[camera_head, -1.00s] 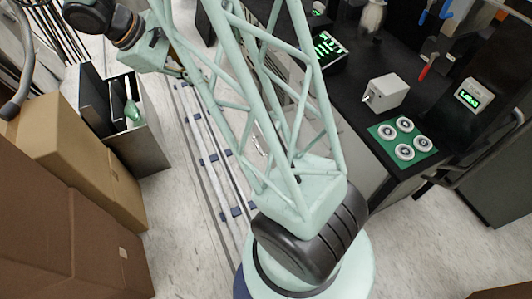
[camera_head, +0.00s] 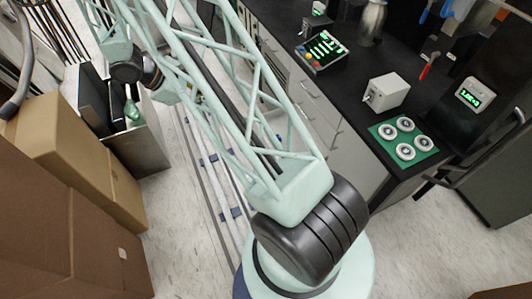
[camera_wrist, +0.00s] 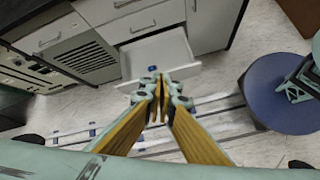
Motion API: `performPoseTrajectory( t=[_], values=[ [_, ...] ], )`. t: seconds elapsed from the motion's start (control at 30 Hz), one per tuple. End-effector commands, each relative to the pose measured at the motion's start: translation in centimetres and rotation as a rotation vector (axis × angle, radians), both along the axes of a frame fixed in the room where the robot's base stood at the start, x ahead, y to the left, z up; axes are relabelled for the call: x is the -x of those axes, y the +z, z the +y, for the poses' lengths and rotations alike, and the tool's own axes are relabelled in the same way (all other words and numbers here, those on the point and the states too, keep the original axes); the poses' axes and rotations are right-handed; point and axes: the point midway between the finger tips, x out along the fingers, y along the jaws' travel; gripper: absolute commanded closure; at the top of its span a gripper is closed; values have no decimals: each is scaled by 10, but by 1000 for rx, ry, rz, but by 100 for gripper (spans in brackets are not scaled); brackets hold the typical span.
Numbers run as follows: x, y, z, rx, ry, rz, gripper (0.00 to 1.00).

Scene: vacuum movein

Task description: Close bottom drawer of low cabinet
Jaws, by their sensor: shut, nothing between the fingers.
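The low cabinet (camera_wrist: 213,22) shows in the wrist view with light grey drawer fronts and bar handles. Its bottom drawer (camera_wrist: 160,50) is pulled out, and I see its pale inside. My gripper (camera_wrist: 160,78) points toward the drawer with its fingers together and empty. The fingertips overlap the drawer's front edge in the picture; I cannot tell whether they touch it. A small blue spot shows just above the fingertips. In the head view the cabinet's drawers (camera_head: 318,108) show under the black worktop, while my arm hides the bottom drawer and my gripper.
Floor rails (camera_head: 208,165) run along the cabinet. Cardboard boxes (camera_head: 75,190) and a grey bin (camera_head: 140,140) stand on the left. The black worktop (camera_head: 365,65) carries a grey box (camera_head: 386,92) and a green pad (camera_head: 408,140) with round pieces. A vented panel (camera_wrist: 87,57) adjoins the drawers.

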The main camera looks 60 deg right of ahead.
Motion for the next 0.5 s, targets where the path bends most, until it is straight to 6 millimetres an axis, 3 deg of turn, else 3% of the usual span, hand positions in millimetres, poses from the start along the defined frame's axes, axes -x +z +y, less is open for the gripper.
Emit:
performPoseTrajectory(
  t=[0.5],
  values=[
    [5, -100, -26, -14, 91, 113, 100]
  ],
)
